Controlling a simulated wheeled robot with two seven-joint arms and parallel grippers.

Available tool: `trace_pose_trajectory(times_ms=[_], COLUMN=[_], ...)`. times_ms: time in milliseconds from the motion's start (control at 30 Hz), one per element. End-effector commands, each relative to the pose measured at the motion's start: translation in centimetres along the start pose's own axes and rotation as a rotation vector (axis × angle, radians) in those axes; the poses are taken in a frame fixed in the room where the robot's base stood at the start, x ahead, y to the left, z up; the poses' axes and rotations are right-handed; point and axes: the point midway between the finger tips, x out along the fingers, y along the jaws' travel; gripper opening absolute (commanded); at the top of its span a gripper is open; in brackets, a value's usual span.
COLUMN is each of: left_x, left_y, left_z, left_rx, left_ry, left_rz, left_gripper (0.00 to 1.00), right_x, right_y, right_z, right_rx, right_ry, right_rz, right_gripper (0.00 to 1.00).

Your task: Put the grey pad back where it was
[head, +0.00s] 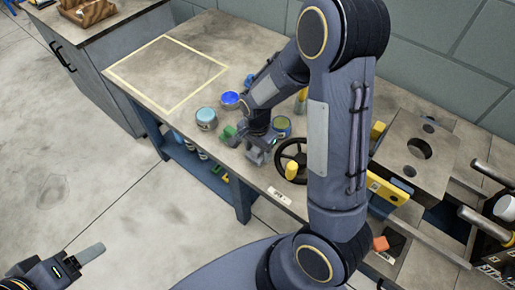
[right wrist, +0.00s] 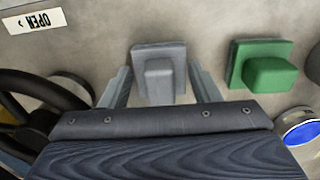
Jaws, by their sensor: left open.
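The grey pad (right wrist: 158,70) is a flat square base with a smaller raised block, on the tabletop in the right wrist view. My right gripper (right wrist: 159,72) is open, one finger on each side of the pad. A gap shows between the fingers and the raised block. In the head view my right gripper (head: 262,151) is low over the table's front part and largely hides the pad. A similar green pad (right wrist: 265,66) lies beside it, also in the head view (head: 228,132). My left gripper (head: 72,264) is open and empty over the floor at bottom left.
A black handwheel (head: 281,153) stands close to my right gripper, with an OPEN label (head: 279,195) at the table edge. A taped rectangle (head: 133,91) on the table is empty. A grey block (head: 405,150) stands right.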

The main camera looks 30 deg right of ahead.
Motion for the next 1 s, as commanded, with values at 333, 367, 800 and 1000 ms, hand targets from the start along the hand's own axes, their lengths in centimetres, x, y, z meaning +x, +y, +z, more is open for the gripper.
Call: trace_pose_trajectory(times_ms=[333, 367, 800, 1000], left_x=[-0.1, -0.1, -1.1, -1.4], left_y=[0.0, 0.0, 0.5, 0.7], left_z=[0.0, -0.1, -0.6, -0.7], left_rx=[0.000, 0.000, 0.000, 0.000], left_ry=[0.000, 0.000, 0.000, 0.000], left_rz=[0.000, 0.000, 0.000, 0.000], left_gripper=[0.65, 0.65, 0.65, 0.65], right_x=[-0.1, -0.1, -7.2, -10.8], right_y=[0.0, 0.0, -0.1, -0.1], right_z=[0.0, 0.0, 0.0, 0.0], right_rx=[0.000, 0.000, -0.001, 0.000], right_ry=[0.000, 0.000, 0.001, 0.001], right_rz=[0.000, 0.000, -0.007, -0.004], right_gripper=[0.72, 0.72, 0.72, 0.72])
